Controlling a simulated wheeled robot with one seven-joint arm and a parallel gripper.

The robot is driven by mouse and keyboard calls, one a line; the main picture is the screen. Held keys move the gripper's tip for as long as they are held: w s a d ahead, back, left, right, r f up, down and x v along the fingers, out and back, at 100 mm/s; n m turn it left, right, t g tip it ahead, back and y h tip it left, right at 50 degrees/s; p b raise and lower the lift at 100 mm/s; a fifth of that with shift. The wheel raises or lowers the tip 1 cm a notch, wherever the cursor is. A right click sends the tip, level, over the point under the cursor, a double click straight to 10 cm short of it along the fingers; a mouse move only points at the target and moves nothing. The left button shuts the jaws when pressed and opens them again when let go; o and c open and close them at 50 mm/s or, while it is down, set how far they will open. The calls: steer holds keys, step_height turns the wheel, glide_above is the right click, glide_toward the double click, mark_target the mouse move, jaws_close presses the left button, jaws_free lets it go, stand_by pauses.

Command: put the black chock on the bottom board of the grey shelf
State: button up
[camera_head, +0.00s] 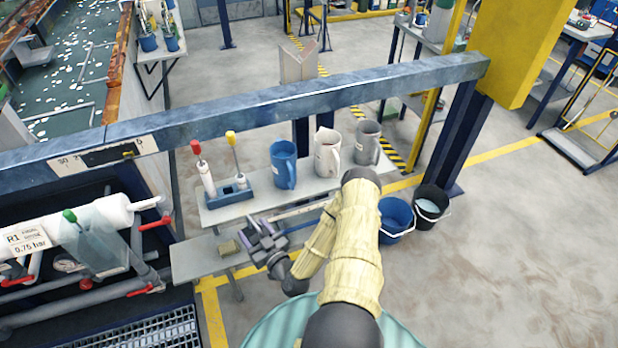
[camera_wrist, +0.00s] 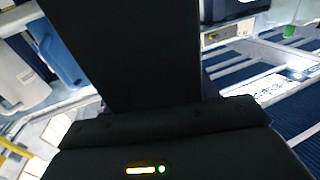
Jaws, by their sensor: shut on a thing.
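The grey shelf stands below a blue beam in the head view, with an upper board (camera_head: 222,212) and a lower board (camera_head: 192,266). My gripper (camera_head: 262,240) is in front of the shelf, by the right part of the lower board. It is shut on a dark block, which I take for the black chock (camera_wrist: 128,55); it fills the upper middle of the wrist view, above my gripper's dark body. In the head view the chock is hard to tell apart from the jaws. I cannot tell whether it touches the board.
The upper board bears a blue mug (camera_head: 284,165), a white mug (camera_head: 327,152), a grey mug (camera_head: 367,142) and a blue tool holder (camera_head: 229,193). Two buckets (camera_head: 396,217) stand at right.

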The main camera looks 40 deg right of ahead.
steer(key=shift+d, duration=0.2)
steer(key=shift+w, duration=0.1)
steer(key=shift+w+d, duration=0.25)
steer(key=shift+d, duration=0.05)
steer(key=w+d+r+m+h+b, duration=0.1)
steer(key=w+d+r+b, duration=0.3)
steer(key=w+d, duration=0.15)
steer(key=w+d+r+h+b, duration=0.1)
steer(key=w+d+r+b, duration=0.2)
steer(key=w+d, duration=0.3)
steer(key=w+r+m+h+b, duration=0.1)
steer(key=w+r+b, duration=0.1)
steer(key=r, duration=0.8)
steer(key=w+r+m+h+b, duration=0.1)
steer(key=r+b, duration=0.4)
steer(key=r, duration=0.5)
steer(key=shift+w+d+r+g+h, duration=0.2)
steer(key=shift+w+d+g+h, duration=0.3)
steer(key=shift+w, duration=0.75)
steer(key=shift+a, duration=0.2)
